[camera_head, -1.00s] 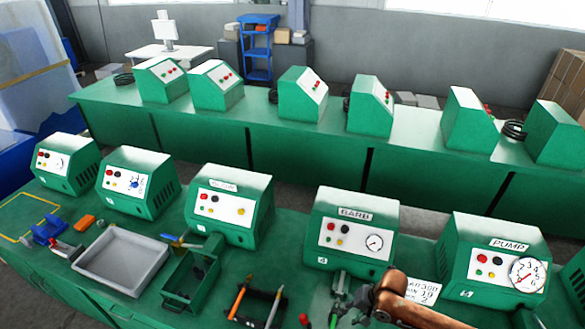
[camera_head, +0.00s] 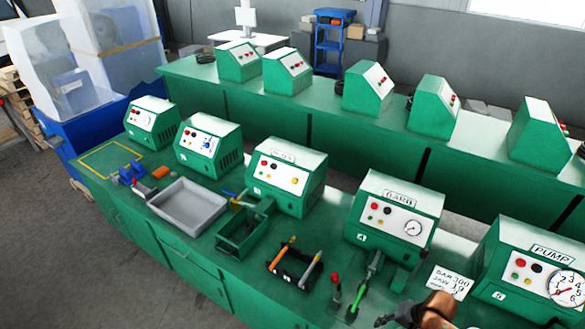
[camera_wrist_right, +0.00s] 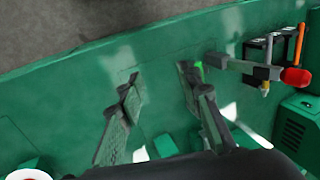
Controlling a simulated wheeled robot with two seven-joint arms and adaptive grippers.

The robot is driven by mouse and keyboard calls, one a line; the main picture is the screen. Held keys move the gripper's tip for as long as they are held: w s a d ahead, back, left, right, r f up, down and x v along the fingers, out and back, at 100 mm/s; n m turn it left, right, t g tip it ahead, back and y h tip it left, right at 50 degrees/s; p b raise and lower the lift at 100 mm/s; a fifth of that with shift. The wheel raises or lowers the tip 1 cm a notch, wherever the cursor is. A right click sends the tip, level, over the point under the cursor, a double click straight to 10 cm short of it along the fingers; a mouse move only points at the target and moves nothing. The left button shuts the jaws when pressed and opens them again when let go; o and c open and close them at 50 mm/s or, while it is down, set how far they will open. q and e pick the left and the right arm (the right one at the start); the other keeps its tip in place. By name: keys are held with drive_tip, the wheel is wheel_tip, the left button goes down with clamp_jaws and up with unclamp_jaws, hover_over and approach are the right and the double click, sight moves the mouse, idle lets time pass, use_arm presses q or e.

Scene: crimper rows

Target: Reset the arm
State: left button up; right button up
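My right gripper (camera_wrist_right: 160,90) is open in the right wrist view, its two fingers apart with only bare green bench between them. In the head view my right arm with the gripper (camera_head: 395,316) enters at the bottom edge, in front of the BARB machine (camera_head: 398,222) and the PUMP machine (camera_head: 533,270). My left arm and gripper are in neither current view.
The bench has a grey tray (camera_head: 189,204), a green open box (camera_head: 243,232) and a dark rack (camera_head: 293,266) with an orange-handled tool. A red-tipped tool (camera_head: 335,291) lies near the bench's front edge. Bare floor (camera_head: 90,260) shows at lower left.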

drive_tip(key=s+a+f+n+t, duration=0.1)
drive_tip(key=s+a+f+n, duration=0.15)
drive_tip(key=a+n, duration=0.2)
drive_tip(key=s+d+r+n+h, duration=0.1)
drive_tip(key=s+d+h, duration=0.1)
drive_tip(key=s+d, duration=0.35)
drive_tip(key=s+d+n+h, duration=0.1)
drive_tip(key=s+d+h, duration=0.15)
drive_tip(key=s, duration=0.65)
wheel_tip(320, 180, down, 36)
drive_tip(key=b, duration=0.8)
use_arm(q)
wheel_tip(320, 180, down, 15)
drive_tip(key=s+b, duration=0.1)
drive_tip(key=b, duration=0.6)
use_arm(e)
drive_tip(key=s+f+g, duration=0.1)
drive_tip(key=s+f, duration=0.9)
drive_tip(key=f, duration=0.3)
drive_tip(key=s+a+f+g, duration=0.1)
drive_tip(key=s+f, duration=0.9)
drive_tip(key=f, duration=0.2)
drive_tip(key=shift+s+f+n+y, duration=0.4)
drive_tip(key=shift+n+y, duration=0.05)
use_arm(q)
drive_tip(key=shift+c, duration=0.7)
use_arm(e)
drive_tip(key=shift+c, duration=0.6)
